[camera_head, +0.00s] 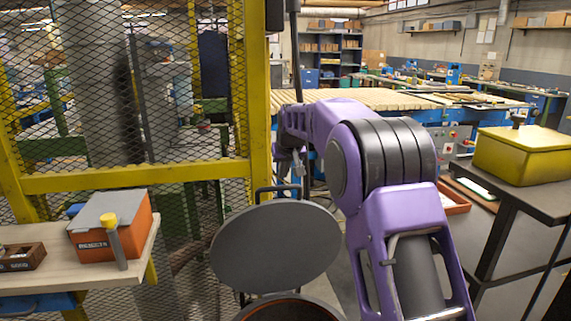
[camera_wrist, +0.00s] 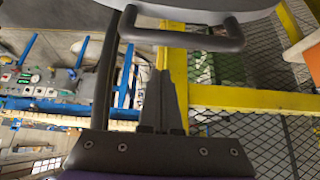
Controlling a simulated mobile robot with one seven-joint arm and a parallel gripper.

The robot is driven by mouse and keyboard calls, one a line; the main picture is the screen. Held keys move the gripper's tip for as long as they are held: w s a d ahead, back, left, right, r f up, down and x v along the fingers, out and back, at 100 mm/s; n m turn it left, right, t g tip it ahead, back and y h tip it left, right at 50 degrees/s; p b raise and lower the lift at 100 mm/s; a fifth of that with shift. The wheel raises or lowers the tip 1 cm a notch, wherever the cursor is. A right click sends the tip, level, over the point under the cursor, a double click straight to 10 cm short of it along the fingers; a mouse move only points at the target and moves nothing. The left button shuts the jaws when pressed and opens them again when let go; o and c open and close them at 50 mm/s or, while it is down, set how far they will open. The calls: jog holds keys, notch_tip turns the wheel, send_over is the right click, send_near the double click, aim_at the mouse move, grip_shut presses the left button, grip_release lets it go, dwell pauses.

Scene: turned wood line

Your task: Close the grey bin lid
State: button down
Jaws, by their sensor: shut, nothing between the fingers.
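The grey bin lid (camera_head: 275,248) is a round disc standing open, tilted up, in the lower middle of the head view. Its dark handle (camera_head: 278,190) sticks up at the top edge. The bin's orange rim (camera_head: 290,308) shows below it, cut off by the frame's bottom. In the wrist view, the lid (camera_wrist: 225,7) fills the top and the handle (camera_wrist: 190,40) crosses the upper middle. My gripper (camera_wrist: 162,75) is shut and empty, its fingertips close to the handle; I cannot tell whether they touch.
A yellow-framed mesh fence (camera_head: 130,178) stands behind and left of the lid. A bench (camera_head: 140,232) at left holds an orange box (camera_head: 112,235). A dark table (camera_head: 530,200) at right carries a yellow box (camera_head: 515,155). A wooden-topped conveyor (camera_head: 385,98) lies behind.

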aim_at(285, 200)
jog(key=shift+s+d+f+b, duration=0.15)
jog(key=shift+s+f+b, duration=0.2)
jog(key=shift+s, duration=0.3)
jog(key=shift+s+d+f+b, duration=0.1)
jog(key=shift+s+f, duration=0.3)
jog(key=shift+s, duration=0.25)
jog(key=shift+s+f, duration=0.1)
